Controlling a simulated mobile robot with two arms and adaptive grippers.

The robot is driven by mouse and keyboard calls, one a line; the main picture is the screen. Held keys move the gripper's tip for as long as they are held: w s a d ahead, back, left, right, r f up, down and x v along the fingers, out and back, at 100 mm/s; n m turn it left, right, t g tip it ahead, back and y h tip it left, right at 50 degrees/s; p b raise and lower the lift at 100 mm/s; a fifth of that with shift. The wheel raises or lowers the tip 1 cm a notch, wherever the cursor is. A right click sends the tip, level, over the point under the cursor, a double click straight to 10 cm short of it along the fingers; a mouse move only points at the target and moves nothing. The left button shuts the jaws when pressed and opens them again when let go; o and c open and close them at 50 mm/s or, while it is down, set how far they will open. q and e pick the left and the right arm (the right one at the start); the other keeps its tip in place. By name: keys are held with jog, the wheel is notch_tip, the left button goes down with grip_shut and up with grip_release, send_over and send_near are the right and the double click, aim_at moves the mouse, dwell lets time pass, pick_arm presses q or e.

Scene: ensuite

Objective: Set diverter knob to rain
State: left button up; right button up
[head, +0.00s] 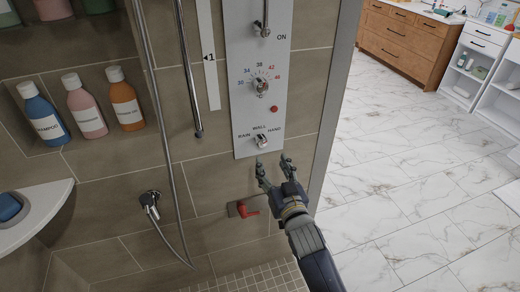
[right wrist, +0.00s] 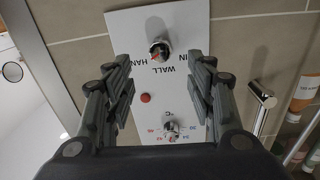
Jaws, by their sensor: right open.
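The diverter knob (head: 261,142) is a small metal knob low on the grey wall panel (head: 245,118), with RAIN at its left, WALL above and HAND at its right. In the right wrist view the diverter knob (right wrist: 159,48) appears upside down, beyond the fingertips; a red mark on it seems to lie on the HAND side. My right gripper (head: 272,160) is open and empty, just below and right of the knob, with its fingers apart and pointing up at the panel. It does not seem to touch the knob. My left gripper is not in view.
Above the knob are a red button (head: 274,109), a temperature knob (head: 261,87) and an upper lever (head: 261,29). A shower hose (head: 160,120) hangs at left, near bottles in a niche. A red lever (head: 246,210) sits below the panel. Open marble floor (head: 420,190) lies right.

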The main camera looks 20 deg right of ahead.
aim_at(262, 145)
jog(key=w, duration=0.9)
jog(key=shift+w+p, duration=0.15)
jog(key=shift+p, duration=0.2)
jog(key=c, duration=1.1)
